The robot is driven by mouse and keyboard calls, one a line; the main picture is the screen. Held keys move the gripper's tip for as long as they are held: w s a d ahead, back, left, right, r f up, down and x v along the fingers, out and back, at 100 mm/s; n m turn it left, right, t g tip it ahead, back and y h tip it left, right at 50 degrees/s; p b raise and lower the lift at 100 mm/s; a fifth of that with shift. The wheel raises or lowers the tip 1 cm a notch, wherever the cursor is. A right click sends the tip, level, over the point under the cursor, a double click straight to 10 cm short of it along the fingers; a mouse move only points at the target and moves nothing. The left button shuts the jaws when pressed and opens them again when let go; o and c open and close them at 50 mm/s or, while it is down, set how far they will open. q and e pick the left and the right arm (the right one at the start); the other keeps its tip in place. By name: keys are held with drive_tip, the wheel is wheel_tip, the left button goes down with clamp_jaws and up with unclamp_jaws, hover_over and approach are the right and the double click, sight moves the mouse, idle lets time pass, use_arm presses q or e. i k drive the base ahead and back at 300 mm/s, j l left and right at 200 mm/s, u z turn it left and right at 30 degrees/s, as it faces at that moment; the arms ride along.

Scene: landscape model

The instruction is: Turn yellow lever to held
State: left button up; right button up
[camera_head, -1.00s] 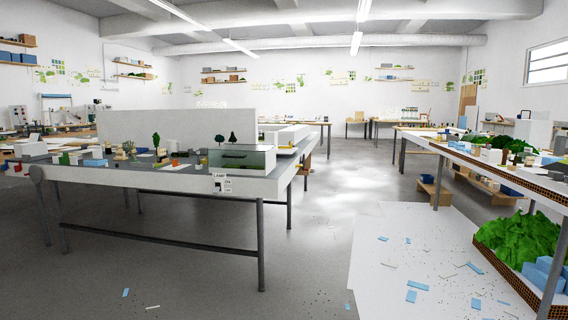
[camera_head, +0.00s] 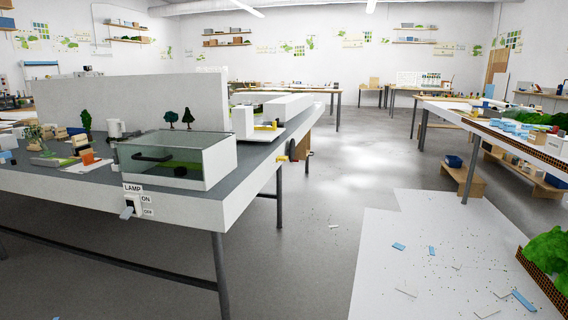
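A small yellow piece (camera_head: 282,158), which looks like a lever or handle, sticks out from the right side of the white table edge. It is too small to tell its setting, and I see no readable label by it. Another yellow patch (camera_head: 268,127) lies on the white model by that corner. Neither of my grippers is in view.
The white model table (camera_head: 190,210) stands at left, with a glass-fronted box (camera_head: 165,160) and a grey lamp switch (camera_head: 128,210) marked ON and OFF. Grey floor (camera_head: 335,180) is open to its right. White sheets (camera_head: 430,225) with scraps lie at right, beside another table (camera_head: 500,135).

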sight(279, 157)
drive_tip(key=i+l+u, duration=0.1)
drive_tip(key=u, duration=0.45)
drive_tip(key=i+l+u, duration=0.4)
drive_tip(key=l+u, duration=0.25)
drive_tip(key=i+l+u, duration=0.15)
drive_tip(key=u, duration=0.15)
